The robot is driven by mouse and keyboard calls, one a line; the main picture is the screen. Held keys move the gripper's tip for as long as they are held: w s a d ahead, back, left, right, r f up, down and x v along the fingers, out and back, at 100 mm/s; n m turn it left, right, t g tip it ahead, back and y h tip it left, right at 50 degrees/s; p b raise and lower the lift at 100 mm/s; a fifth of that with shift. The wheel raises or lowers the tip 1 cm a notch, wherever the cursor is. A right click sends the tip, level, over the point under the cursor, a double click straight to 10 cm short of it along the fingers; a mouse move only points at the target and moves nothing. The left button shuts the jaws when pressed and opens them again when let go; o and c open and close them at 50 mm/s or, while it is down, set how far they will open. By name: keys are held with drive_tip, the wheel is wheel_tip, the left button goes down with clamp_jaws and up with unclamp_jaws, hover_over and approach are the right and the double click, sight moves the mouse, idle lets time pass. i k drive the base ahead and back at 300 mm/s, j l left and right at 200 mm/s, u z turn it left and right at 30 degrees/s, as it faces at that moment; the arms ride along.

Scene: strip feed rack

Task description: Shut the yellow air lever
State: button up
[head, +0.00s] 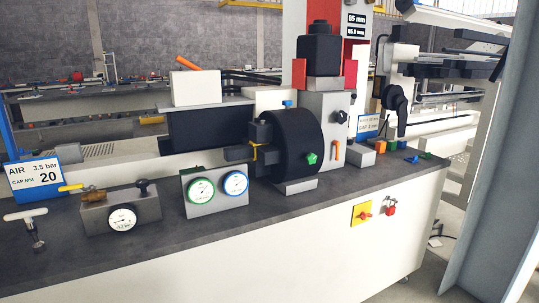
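A small yellow lever (71,187) sits at the left top of a grey block (148,208) on the dark bench top. Its handle sticks out to the left, nearly level. The block carries a round white gauge (122,219) on its front and a black knob (143,188) on top. A blue and white sign (35,176) reading "AIR 3.5 bar" stands behind the lever at left. I cannot make out my gripper in the head view.
A grey box with two round gauges (218,190) stands right of the block. A T-handled tool (28,218) stands at far left. A large black drum (292,142) stands further right. The bench's front strip (200,238) is clear. A yellow switch plate (362,212) is on the front panel.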

sight(80, 186)
drive_tip(key=z, duration=1.55)
drive_tip(key=u, duration=2.95)
